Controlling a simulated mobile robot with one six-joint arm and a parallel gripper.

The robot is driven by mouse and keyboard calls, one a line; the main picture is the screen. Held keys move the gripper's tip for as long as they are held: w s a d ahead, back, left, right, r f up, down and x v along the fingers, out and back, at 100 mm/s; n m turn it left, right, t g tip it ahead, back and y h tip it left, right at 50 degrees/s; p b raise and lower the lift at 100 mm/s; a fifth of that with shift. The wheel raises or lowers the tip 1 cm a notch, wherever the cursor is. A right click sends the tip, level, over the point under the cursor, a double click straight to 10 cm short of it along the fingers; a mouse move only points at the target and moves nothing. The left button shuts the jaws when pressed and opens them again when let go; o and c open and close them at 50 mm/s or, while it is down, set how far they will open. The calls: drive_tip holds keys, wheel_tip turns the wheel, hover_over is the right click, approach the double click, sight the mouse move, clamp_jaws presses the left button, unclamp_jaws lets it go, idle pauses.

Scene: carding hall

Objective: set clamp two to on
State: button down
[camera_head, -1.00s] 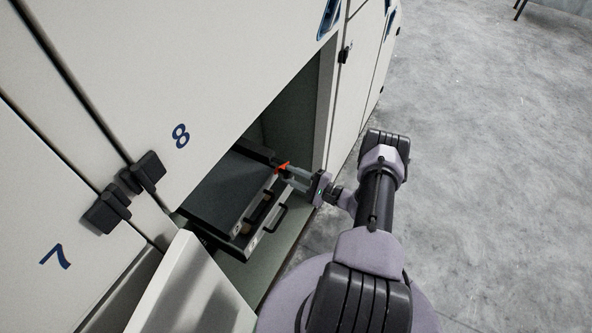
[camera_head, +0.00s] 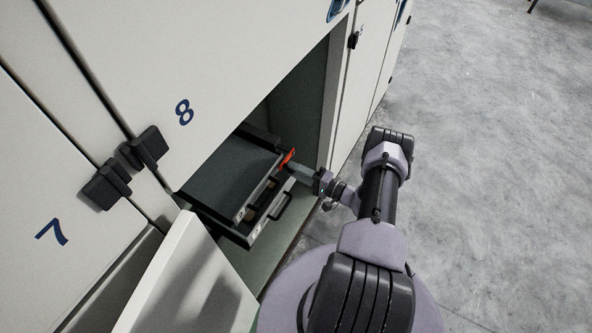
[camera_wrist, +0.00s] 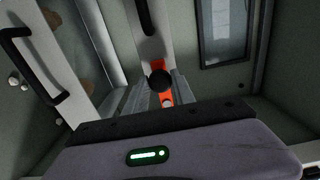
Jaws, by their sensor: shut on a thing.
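The clamp's orange-red lever (camera_head: 288,158) is at the right end of the dark drawer-like unit (camera_head: 222,180) inside the open cabinet. In the wrist view the orange lever (camera_wrist: 166,98) shows between the fingers, with a round black knob (camera_wrist: 160,82) in front of a pale slotted bar (camera_wrist: 147,40). My gripper (camera_head: 295,168) reaches in from the right and is shut on the lever; its grey fingers also show in the wrist view (camera_wrist: 163,92). I see no label for clamp two or its on mark, and the fingers hide part of the lever.
A black handle (camera_head: 282,207) is on the unit's front, close to my gripper. An open white door (camera_head: 190,285) stands at the lower left. The panel marked 8 (camera_head: 245,60) borders the opening above. Clear concrete floor (camera_head: 490,180) lies to the right.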

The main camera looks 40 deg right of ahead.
idle(0.4)
drive_tip(key=c, duration=1.1)
unclamp_jaws()
drive_tip(key=shift+f, duration=0.1)
drive_tip(key=p+v, duration=0.3)
drive_tip(key=v, duration=1.4)
drive_tip(key=shift+s, duration=0.25)
